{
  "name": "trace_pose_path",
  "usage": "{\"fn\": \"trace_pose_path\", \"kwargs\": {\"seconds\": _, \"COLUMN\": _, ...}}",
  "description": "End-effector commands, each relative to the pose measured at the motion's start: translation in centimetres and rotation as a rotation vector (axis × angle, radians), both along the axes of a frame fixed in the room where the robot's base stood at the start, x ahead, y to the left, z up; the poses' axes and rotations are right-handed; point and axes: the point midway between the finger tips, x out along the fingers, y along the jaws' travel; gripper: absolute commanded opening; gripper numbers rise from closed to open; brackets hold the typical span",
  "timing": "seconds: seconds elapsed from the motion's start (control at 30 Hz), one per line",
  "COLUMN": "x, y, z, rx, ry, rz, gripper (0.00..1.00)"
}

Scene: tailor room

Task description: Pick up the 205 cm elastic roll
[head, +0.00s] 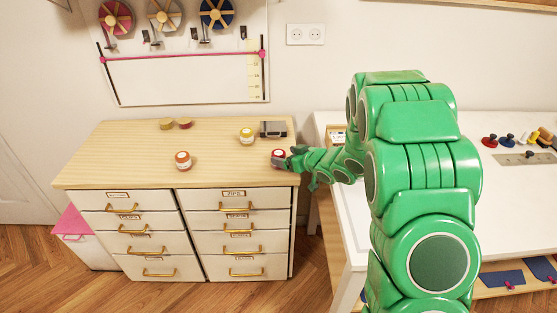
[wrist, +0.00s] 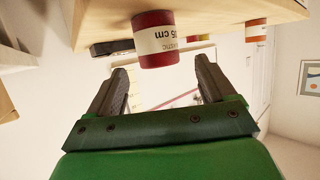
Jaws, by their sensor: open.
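A red roll (head: 278,154) with a white label stands near the right front corner of the wooden dresser top (head: 130,152). In the wrist view, which looks upside down, the red roll (wrist: 154,55) shows a label reading "05 cm" and "ELASTIC"; any first digit is hidden round the curve. My gripper (head: 285,160) is at the dresser's right edge, close beside the roll. In the wrist view my gripper (wrist: 163,70) is open and empty, and the roll lies ahead of the gap between the fingertips. I cannot tell whether a finger touches it.
An orange-capped roll (head: 183,160), a yellow roll (head: 247,135), low round pieces (head: 167,124) and a dark box (head: 273,129) also stand on the dresser. A white table (head: 357,218) is on the right.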

Motion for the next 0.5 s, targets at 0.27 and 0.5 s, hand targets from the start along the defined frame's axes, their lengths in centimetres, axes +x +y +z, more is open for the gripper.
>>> {"fn": "trace_pose_path", "kwargs": {"seconds": 0.27, "x": 2.1, "y": 1.9, "z": -1.1, "rx": -0.002, "ry": 0.002, "rz": 0.001, "gripper": 0.83}}
{"fn": "trace_pose_path", "kwargs": {"seconds": 0.5, "x": 3.4, "y": 2.9, "z": -1.7, "rx": -0.002, "ry": 0.001, "rz": 0.000, "gripper": 0.83}}
